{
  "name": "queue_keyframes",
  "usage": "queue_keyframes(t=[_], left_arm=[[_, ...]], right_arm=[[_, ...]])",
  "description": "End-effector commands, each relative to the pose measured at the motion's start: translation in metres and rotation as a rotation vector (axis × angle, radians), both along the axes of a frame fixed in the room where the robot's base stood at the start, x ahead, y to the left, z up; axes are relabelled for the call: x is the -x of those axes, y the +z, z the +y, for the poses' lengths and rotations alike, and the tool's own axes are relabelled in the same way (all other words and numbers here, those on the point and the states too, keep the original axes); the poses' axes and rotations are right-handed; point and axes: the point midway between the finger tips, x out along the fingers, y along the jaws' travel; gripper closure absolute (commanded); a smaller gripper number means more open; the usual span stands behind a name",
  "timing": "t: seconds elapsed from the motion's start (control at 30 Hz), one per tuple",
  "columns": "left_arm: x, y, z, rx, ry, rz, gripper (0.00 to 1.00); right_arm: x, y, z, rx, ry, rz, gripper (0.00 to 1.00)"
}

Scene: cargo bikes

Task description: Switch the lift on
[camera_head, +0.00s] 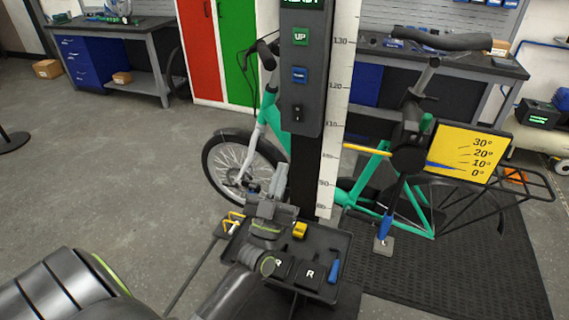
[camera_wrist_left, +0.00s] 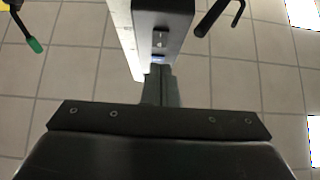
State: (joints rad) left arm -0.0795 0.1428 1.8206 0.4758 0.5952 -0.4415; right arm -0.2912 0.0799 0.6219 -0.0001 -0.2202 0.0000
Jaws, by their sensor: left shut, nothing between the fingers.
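The lift's dark control box (camera_head: 302,80) is fixed to the column beside a white height scale. I cannot tell the rocker's position. My left gripper (camera_head: 280,175) is shut and empty, below the box and apart from the switch in the head view. In the left wrist view the shut fingers (camera_wrist_left: 159,80) point toward the box (camera_wrist_left: 163,18), with a small switch (camera_wrist_left: 160,41) on its face beyond them. My right gripper is not in view.
A tool tray (camera_head: 345,255) with black blocks, a yellow piece and a blue tool is around the column's foot. A green bike (camera_head: 365,180) stands behind. A yellow angle board (camera_head: 462,152) is at right. Open floor (camera_head: 110,170) lies to the left.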

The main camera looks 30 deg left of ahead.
Motion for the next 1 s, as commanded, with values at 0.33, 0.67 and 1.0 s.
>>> queue_keyframes(t=[0.33, 0.67, 1.0], left_arm=[[0.016, -0.021, -0.004, 0.001, -0.001, -0.001, 1.00], [0.016, -0.020, -0.004, 0.001, -0.001, -0.001, 1.00], [0.014, -0.028, -0.009, -0.009, -0.031, 0.075, 1.00]], right_arm=[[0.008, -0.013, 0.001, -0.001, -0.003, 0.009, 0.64], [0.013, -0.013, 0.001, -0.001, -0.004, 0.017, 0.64], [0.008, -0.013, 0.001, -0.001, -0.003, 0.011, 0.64]])
